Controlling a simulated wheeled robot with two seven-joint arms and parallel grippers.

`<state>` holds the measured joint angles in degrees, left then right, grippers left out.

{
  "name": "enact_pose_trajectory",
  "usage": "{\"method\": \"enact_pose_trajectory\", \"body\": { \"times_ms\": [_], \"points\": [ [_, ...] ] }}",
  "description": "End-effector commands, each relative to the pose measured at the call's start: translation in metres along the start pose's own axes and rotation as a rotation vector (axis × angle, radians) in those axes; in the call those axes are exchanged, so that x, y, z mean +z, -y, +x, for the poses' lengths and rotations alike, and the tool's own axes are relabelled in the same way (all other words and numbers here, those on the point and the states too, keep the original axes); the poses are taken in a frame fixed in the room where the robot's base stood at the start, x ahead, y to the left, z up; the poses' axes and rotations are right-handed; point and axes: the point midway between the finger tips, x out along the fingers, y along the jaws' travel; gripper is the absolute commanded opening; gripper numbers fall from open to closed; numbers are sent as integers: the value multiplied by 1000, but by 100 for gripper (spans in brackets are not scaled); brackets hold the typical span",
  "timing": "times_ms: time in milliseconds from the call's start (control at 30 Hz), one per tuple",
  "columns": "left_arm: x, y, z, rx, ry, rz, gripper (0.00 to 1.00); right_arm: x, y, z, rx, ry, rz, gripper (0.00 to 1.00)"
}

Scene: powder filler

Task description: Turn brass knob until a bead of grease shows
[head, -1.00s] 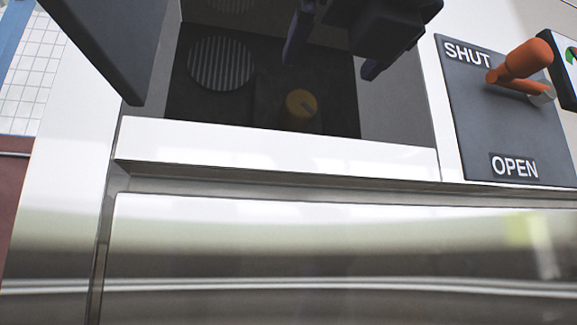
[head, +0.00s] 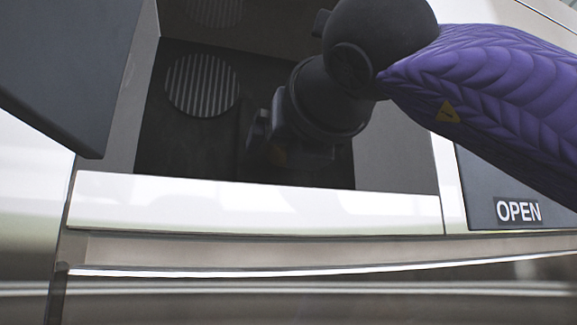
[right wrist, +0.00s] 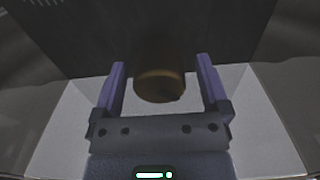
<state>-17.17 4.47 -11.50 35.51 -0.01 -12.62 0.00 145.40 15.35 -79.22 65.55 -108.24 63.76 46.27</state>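The brass knob (right wrist: 160,85) shows in the right wrist view as a dull brown-gold round piece in dim light. My right gripper (right wrist: 160,78) is open, with one purple finger on each side of the knob and a gap visible on both sides. In the head view my right gripper (head: 262,132) reaches into the dark recess (head: 200,145). It hides most or all of the knob there; a small orange patch near it is too dim to tell apart. My left gripper is not in view.
A round slotted grille (head: 202,85) is on the recess's back wall. A pale ledge (head: 250,205) runs along the recess's front. A dark open door panel (head: 75,70) stands at left. A dark plate marked OPEN (head: 515,205) is at right, partly behind my arm.

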Motion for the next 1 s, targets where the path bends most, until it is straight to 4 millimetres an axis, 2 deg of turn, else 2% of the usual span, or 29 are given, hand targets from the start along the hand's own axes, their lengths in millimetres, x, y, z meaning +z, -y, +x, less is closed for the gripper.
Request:
{"method": "enact_pose_trajectory", "body": {
  "times_ms": [33, 400, 433, 767, 1000],
  "points": [
    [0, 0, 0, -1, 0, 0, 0, 0, 0, 0, 0, 0, 0, 84],
    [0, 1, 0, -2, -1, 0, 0, 0, 0, 0, 0, 0, 1, 5],
    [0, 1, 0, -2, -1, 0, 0, 0, 0, 0, 0, 0, 1, 2],
    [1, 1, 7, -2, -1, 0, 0, -1, 0, -1, 0, 2, 66, 2],
    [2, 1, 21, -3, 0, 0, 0, -2, -1, -1, 1, 2, 241, 2]
  ]
}}
